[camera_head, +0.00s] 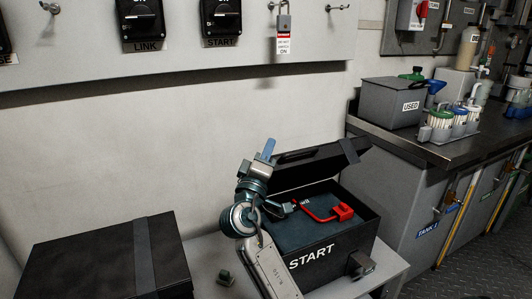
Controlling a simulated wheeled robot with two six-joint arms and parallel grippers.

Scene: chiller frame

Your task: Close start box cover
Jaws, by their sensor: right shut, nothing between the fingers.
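The start box (330,262) is a dark box with white START lettering on its front, standing on a grey surface. Its black cover (318,162) is raised and tilted at the back, so the box is open. A red part (341,212) on a bent red rod lies inside the box. My right gripper (267,150) is shut and empty, with its blue fingertips pointing up, just left of the raised cover. I cannot tell whether it touches the cover. My right arm hides the box's left side. My left gripper is not in view.
A closed black box (85,262) stands at the lower left. At the right, a dark counter holds a grey USED bin (390,105) and several bottles. A padlock with a tag (284,40) hangs on the wall panel.

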